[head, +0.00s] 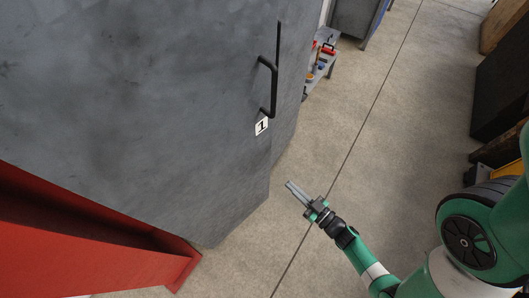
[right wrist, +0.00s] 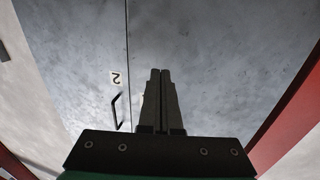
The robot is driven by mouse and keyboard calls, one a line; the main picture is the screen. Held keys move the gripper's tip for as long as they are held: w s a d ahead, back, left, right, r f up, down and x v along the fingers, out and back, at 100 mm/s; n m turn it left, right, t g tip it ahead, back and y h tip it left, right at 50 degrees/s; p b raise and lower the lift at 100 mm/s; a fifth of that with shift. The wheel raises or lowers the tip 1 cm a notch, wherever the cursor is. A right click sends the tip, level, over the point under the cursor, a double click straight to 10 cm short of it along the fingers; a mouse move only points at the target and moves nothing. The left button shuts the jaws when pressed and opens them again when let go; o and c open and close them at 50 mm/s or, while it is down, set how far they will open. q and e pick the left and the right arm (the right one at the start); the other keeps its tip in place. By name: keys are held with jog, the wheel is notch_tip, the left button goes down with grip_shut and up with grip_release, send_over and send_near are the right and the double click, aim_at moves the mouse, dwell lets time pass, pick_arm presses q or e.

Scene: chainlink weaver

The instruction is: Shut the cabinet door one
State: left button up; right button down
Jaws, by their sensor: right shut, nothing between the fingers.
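The grey cabinet door one (head: 150,110) fills the upper left of the head view. It has a black bar handle (head: 273,85) and a white label "1" (head: 262,126) near its right edge. How far it stands open is not clear. My right gripper (head: 290,185) is shut and empty, over the floor just right of the door's lower right edge, below the label. In the right wrist view my right gripper (right wrist: 161,72) points at grey panels with a dark seam. A door with label "2" (right wrist: 117,78) and a black handle (right wrist: 117,111) is left of it. My left gripper is out of view.
A red cabinet frame (head: 95,245) runs along the lower left; a red edge also shows in the right wrist view (right wrist: 290,112). A shelf with small items (head: 320,62) stands beyond the door. The concrete floor (head: 375,110) to the right is clear, with dark furniture (head: 500,90) farther right.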

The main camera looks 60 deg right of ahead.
aim_at(259, 154)
jog(key=b+x, duration=0.4)
jog(key=x, duration=1)
jog(key=shift+w+d, duration=0.15)
jog(key=shift+d, duration=0.15)
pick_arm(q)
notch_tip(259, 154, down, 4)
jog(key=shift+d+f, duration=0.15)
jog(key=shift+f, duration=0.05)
pick_arm(e)
jog(key=shift+r, duration=0.1)
